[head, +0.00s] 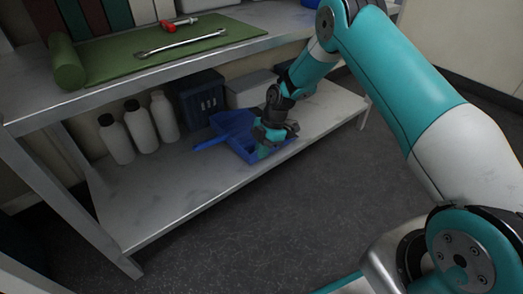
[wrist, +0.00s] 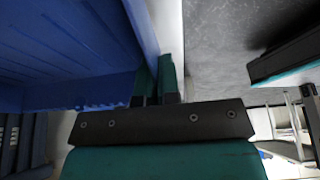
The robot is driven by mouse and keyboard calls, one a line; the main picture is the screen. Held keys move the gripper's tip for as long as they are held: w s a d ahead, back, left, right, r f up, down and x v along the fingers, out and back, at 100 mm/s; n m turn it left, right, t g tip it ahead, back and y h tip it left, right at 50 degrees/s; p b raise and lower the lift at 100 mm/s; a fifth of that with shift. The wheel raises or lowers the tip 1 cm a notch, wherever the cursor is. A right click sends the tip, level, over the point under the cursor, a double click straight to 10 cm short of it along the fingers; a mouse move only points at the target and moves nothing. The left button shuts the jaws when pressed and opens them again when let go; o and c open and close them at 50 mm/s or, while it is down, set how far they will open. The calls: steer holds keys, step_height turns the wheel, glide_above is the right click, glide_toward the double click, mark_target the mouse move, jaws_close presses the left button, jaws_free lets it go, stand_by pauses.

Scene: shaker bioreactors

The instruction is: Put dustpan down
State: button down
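The blue dustpan (head: 232,124) is at the lower shelf of the metal bench, its handle pointing left. My gripper (head: 264,150) is at the dustpan's right side and hides part of it. In the wrist view, the dustpan (wrist: 70,45) fills the upper left. There, my gripper's two fingers (wrist: 157,80) are close together, with the dustpan's thin side wall running down between them. The gripper looks shut on that wall. Whether the dustpan's underside touches the shelf cannot be told.
The lower shelf (head: 165,205) is bare at its front left. Several white bottles (head: 140,127) stand behind on the left. A dark blue bin (head: 200,95) and a grey box (head: 250,88) stand behind the dustpan. The upper shelf, with a green mat (head: 115,65), overhangs it.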

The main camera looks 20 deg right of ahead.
steer(key=shift+f, duration=0.4)
steer(key=c, duration=1.3)
jaws_free()
steer(key=shift+c, duration=0.2)
steer(key=p+v, duration=0.2)
steer(key=v, duration=0.1)
steer(key=p+v, duration=0.1)
steer(key=p, duration=0.1)
steer(key=shift+s+a+r, duration=0.1)
steer(key=shift+a+r, duration=0.05)
steer(key=shift+r, duration=0.3)
steer(key=w+d+p, duration=0.1)
steer(key=d, duration=0.2)
steer(key=w+d+p, duration=0.1)
steer(key=d+p, duration=0.1)
steer(key=d, duration=0.2)
steer(key=w+d+p, duration=0.1)
steer(key=d, duration=0.3)
steer(key=shift+w+d+f, duration=0.25)
steer(key=shift+w+f, duration=0.05)
steer(key=shift+w, duration=0.05)
